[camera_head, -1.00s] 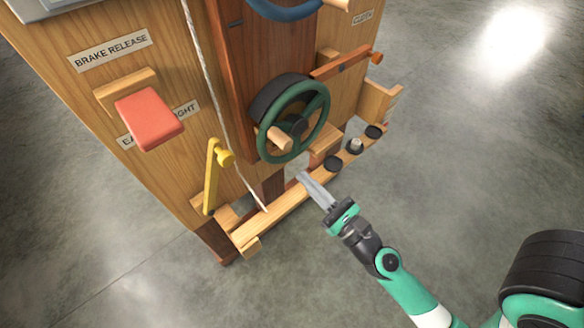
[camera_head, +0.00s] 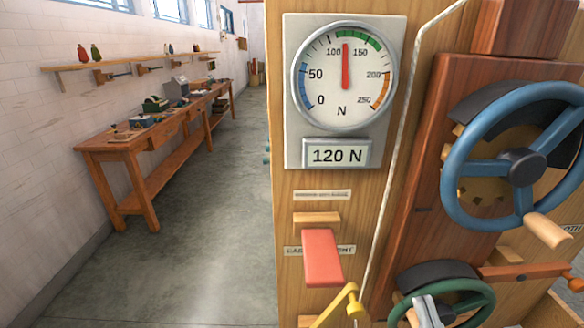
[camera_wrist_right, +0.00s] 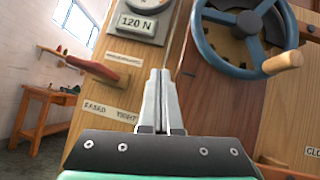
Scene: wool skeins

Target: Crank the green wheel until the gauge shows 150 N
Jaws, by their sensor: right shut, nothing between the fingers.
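The green wheel (camera_head: 478,312) is at the bottom of the head view, only its upper part inside the picture. My right gripper (camera_head: 428,306) is shut and empty, its fingers overlapping the wheel's left part; I cannot tell whether they touch it. In the right wrist view the shut fingertips (camera_wrist_right: 160,72) point up in front of the wooden panel. The round gauge (camera_head: 345,76) has its needle nearly upright, between 100 and 150. The display (camera_head: 337,156) below it reads 120 N. My left gripper is in neither view.
A blue wheel (camera_head: 457,178) with a wooden crank knob (camera_head: 548,230) sits above the green wheel. A red lever (camera_head: 322,258) and a yellow lever (camera_head: 338,305) are to the left. A white rope (camera_head: 397,130) runs down the panel. A workbench (camera_head: 150,140) stands far left.

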